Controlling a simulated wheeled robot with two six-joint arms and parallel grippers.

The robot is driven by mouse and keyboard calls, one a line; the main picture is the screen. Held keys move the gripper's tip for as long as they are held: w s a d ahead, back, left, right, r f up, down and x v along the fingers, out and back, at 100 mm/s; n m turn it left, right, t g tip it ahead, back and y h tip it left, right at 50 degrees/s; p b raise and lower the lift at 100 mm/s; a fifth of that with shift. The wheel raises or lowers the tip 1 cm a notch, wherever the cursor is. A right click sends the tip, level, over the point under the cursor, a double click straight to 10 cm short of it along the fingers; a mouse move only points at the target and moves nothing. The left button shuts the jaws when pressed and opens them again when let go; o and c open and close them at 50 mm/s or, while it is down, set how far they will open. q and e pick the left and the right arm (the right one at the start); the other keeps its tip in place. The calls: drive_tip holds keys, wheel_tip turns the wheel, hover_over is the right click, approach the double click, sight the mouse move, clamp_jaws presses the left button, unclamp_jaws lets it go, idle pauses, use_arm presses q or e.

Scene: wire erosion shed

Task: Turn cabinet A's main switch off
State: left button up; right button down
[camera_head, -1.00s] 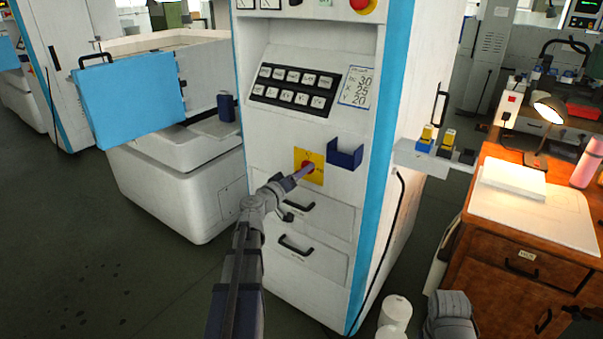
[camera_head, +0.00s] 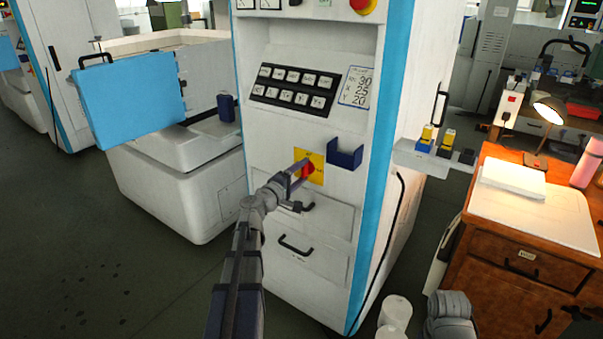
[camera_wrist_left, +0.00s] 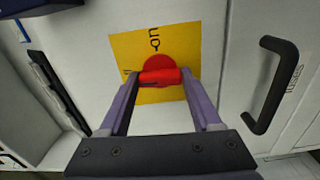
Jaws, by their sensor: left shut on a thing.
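The main switch has a red rotary handle (camera_head: 309,170) on a yellow plate (camera_head: 317,160), on the front of the white cabinet (camera_head: 312,122). My left gripper (camera_head: 299,171) is at the switch with its fingers on the handle. In the left wrist view the red handle (camera_wrist_left: 160,76) lies nearly level across the picture, between the fingertips of the left gripper (camera_wrist_left: 161,80). The yellow plate (camera_wrist_left: 185,45) shows "ON" lettering above the handle, turned sideways. The plate's lower part is partly hidden by the fingers. My right gripper is not clearly seen.
A dark blue holder (camera_head: 345,155) juts out just right of the switch. Black drawer handles (camera_head: 296,245) stick out below; one shows close in the wrist view (camera_wrist_left: 275,85). A push-button panel (camera_head: 293,87) is above. A wooden desk (camera_head: 510,262) stands at right.

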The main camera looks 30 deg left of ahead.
use_arm(q)
drive_tip(key=shift+n, duration=0.5)
drive_tip(key=o, duration=1.4)
drive_tip(key=shift+s, duration=0.1)
drive_tip(key=s, duration=0.7)
drive_tip(key=shift+s+a, duration=0.3)
